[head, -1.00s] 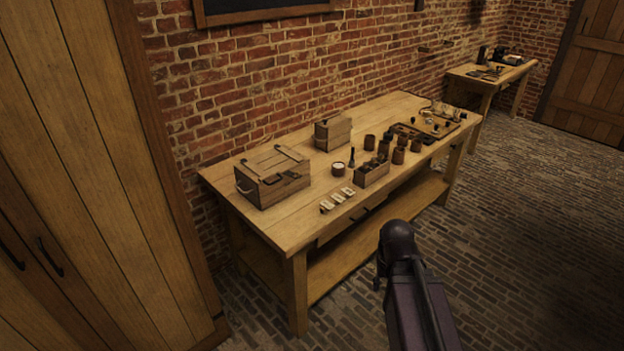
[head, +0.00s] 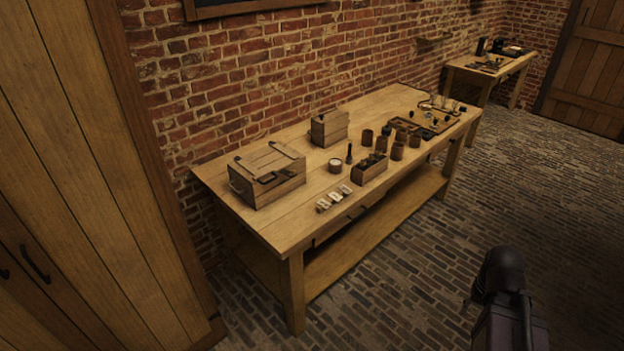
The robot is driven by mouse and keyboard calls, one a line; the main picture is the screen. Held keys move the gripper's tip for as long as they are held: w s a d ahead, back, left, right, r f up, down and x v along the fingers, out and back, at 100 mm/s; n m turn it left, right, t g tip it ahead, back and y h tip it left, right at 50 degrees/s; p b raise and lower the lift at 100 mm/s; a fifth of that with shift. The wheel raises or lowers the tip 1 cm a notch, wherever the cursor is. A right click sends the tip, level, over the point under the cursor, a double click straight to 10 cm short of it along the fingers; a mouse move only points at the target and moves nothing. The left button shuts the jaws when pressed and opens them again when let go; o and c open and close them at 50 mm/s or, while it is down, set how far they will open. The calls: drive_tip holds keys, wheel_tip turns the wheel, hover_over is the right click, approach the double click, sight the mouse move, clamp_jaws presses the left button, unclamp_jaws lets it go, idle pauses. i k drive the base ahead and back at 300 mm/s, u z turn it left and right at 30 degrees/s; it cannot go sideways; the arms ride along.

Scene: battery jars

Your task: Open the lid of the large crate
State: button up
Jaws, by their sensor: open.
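The large crate (head: 283,190) is a wooden box at the left end of the workbench, close to the brick wall. Its plank lid (head: 262,163) lies shut on top, with two battens across it. A dark handle or latch (head: 268,178) shows at the front edge of the lid. A rope handle hangs on the crate's left side. Only a dark link of my arm shows, at the lower right over the floor, well away from the crate. My gripper is not in view.
The workbench (head: 225,194) also bears a smaller wooden crate (head: 329,130), a white-topped jar (head: 335,166), an open box (head: 370,170) of dark items, several brown jars and pale cards (head: 334,197). A wooden cabinet (head: 75,150) stands at left. The brick floor in front is clear.

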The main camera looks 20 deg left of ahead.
sight(255, 166)
drive_tip(key=z, duration=0.65)
drive_tip(key=i, duration=0.6)
drive_tip(key=u, duration=2.95)
drive_tip(key=i, duration=0.1)
drive_tip(key=z, duration=0.65)
